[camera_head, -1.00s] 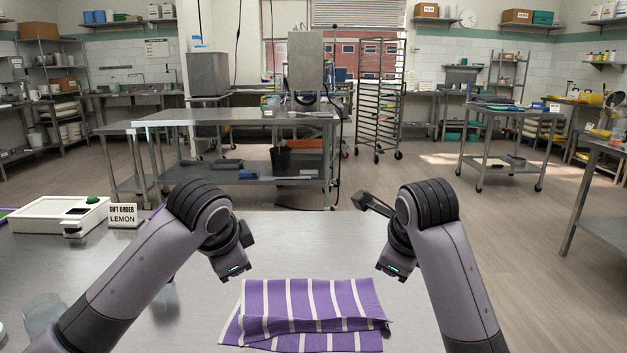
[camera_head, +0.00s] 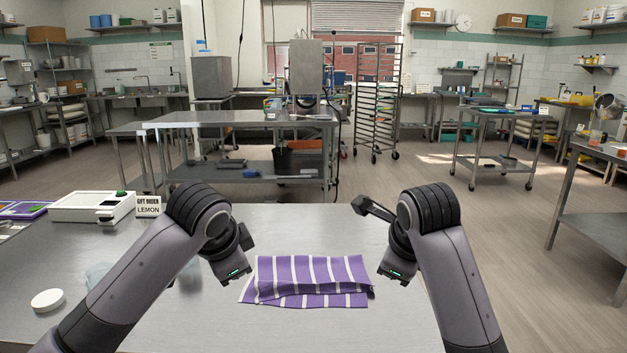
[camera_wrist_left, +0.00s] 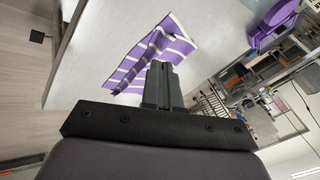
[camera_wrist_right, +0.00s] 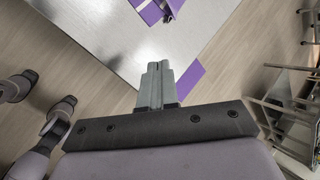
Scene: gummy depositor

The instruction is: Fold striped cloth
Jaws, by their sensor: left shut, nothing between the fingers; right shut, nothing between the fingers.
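The purple cloth with white stripes (camera_head: 312,270) lies on the metal table, folded over, with a lower layer showing along its front and left edges. It also shows in the left wrist view (camera_wrist_left: 158,45) and partly at the top of the right wrist view (camera_wrist_right: 152,12). My left gripper (camera_head: 236,276) is shut and empty by the cloth's left side. My right gripper (camera_head: 396,277) is shut and empty, to the right of the cloth. The fingers show closed together in the left wrist view (camera_wrist_left: 160,72) and right wrist view (camera_wrist_right: 156,68).
On the metal table (camera_head: 300,225), a white box (camera_head: 92,207) and a "Gift Order Lemon" sign (camera_head: 148,206) stand at the back left. A white round lid (camera_head: 47,300) lies at the front left, near a clear container (camera_head: 97,274). The table around the cloth is clear.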

